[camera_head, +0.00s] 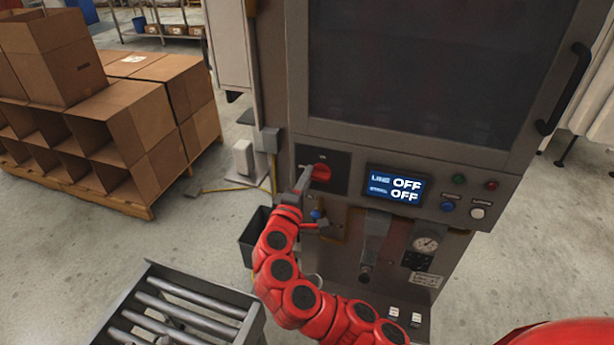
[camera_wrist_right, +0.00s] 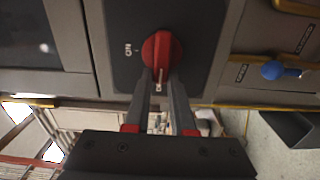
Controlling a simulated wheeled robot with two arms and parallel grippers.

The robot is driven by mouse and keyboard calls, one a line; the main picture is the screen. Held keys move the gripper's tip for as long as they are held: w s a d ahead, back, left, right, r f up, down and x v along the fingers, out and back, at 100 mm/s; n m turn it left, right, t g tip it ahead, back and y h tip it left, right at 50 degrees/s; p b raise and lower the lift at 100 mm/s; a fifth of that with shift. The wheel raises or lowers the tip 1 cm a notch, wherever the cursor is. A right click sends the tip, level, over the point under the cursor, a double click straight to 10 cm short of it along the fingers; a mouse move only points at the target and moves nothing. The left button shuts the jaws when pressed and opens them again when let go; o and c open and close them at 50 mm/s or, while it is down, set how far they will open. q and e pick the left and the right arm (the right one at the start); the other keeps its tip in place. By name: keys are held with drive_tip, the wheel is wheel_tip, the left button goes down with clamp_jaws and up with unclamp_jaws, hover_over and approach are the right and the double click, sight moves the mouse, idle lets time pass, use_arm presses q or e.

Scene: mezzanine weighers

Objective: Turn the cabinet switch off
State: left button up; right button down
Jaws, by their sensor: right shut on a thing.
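The cabinet (camera_head: 408,150) stands in front of me, grey with a dark window. Its red rotary switch (camera_head: 322,172) sits on a dark plate at the left of the panel; the switch also shows in the right wrist view (camera_wrist_right: 161,52), with an "ON" mark beside it. My right gripper (camera_head: 304,181) reaches it from the left front. In the right wrist view its two fingers (camera_wrist_right: 163,82) are shut on the red switch handle. The display (camera_head: 395,189) on the cabinet reads OFF on both lines. My left gripper is not in view.
Several small buttons (camera_head: 478,213) sit right of the display. Open floor lies between.

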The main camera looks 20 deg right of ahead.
idle(0.4)
drive_tip(key=c, duration=0.8)
unclamp_jaws()
drive_tip(key=shift+f, duration=0.1)
drive_tip(key=shift+o, duration=0.2)
drive_tip(key=shift+a, duration=0.1)
drive_tip(key=b+v, duration=0.1)
drive_tip(key=v, duration=1.6)
drive_tip(key=shift+b, duration=0.4)
drive_tip(key=shift+s+a, duration=0.1)
drive_tip(key=shift+a, duration=0.05)
